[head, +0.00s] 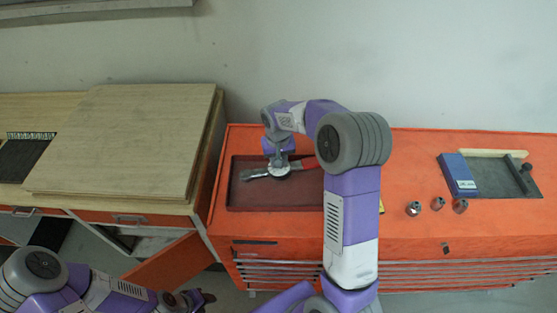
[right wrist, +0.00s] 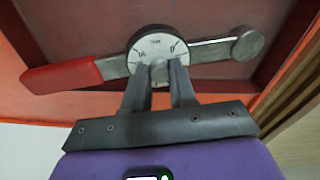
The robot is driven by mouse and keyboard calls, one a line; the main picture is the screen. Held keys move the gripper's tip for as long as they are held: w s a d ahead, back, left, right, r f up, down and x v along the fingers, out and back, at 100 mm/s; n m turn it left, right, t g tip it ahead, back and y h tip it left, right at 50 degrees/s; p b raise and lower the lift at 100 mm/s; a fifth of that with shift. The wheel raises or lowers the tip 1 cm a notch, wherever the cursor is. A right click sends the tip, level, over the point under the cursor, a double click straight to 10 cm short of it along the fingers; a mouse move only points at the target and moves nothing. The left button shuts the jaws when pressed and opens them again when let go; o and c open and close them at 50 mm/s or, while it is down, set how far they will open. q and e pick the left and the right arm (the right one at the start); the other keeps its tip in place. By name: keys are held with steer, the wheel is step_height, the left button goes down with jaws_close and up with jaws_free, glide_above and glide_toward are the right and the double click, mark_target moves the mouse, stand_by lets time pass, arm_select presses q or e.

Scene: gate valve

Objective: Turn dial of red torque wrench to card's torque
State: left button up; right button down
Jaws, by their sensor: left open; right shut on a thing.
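The red torque wrench (head: 283,170) lies in the dark red tray (head: 246,200) on the orange cabinet. In the right wrist view the wrench shows its red handle (right wrist: 62,76), a round white dial (right wrist: 160,46) and a steel bar with a round head at the right. My right gripper (right wrist: 158,72) is shut on the small knob at the dial's centre. In the head view the right gripper (head: 279,160) reaches down over the dial. My left gripper (head: 201,297) is open and empty at the bottom left, away from the wrench. No torque card can be made out, and the dial's reading is too small to tell.
Several metal sockets (head: 437,203) stand right of my right arm. A blue box (head: 458,175) and a grey tray (head: 500,179) lie farther right. A wooden board (head: 130,140) covers the left bench. An orange cabinet door (head: 170,265) hangs open near my left gripper.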

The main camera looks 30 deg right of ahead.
steer(key=c, duration=0.9)
jaws_free()
steer(key=r, duration=0.7)
steer(key=shift+s+a+r, duration=0.15)
steer(key=shift+s+r, duration=0.05)
steer(key=shift+r, duration=0.15)
